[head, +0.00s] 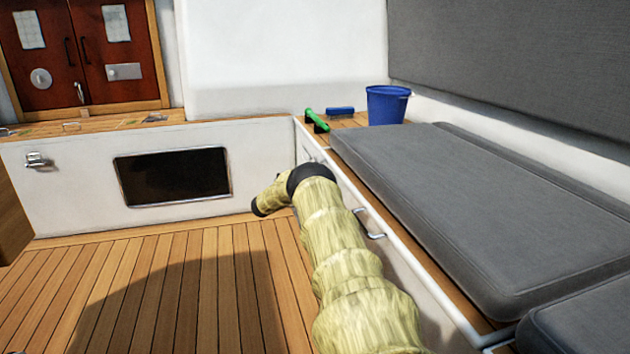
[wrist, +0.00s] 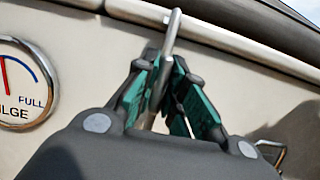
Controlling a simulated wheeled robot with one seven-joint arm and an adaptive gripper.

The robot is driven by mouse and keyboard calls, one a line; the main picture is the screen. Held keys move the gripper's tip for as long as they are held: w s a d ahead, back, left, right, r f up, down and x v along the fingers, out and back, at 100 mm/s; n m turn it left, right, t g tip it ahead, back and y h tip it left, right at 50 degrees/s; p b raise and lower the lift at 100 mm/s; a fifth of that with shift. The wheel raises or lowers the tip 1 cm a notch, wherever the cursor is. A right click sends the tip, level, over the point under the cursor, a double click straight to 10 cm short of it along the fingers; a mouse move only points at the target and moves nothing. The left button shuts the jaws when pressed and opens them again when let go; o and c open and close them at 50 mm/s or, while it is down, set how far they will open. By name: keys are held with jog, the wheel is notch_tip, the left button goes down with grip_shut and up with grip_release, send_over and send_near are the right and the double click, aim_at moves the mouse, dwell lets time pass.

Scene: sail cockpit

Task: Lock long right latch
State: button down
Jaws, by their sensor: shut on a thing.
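The long right latch (wrist: 172,38) is a slim metal bar against the pale bench side in the wrist view. Its upper end reaches up to the bench's top edge, and its lower part runs down between my fingers. My gripper (wrist: 166,68) has its teal-padded fingers closed on this bar. The palm hides the lower end of the latch. In the head view my arm reaches forward along the right bench, and I cannot make out the gripper or the latch there.
A round bilge gauge (wrist: 18,85) sits left of the latch. Another metal handle (head: 368,225) is on the right bench front. Grey cushions (head: 470,200), a blue bucket (head: 387,104), a green-handled tool (head: 316,118) and a blue brush (head: 341,111) lie on top. The wooden floor (head: 150,285) is clear.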

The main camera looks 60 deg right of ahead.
jog(key=c, duration=1.5)
grip_release()
jog(key=shift+w+f, duration=0.15)
jog(key=shift+d, duration=0.1)
jog(key=shift+f, duration=0.1)
jog(key=v, duration=1.1)
jog(key=shift+w+a+f, duration=0.2)
jog(key=shift+a+f, duration=0.05)
jog(key=shift+f, duration=0.1)
jog(key=shift+r, duration=0.15)
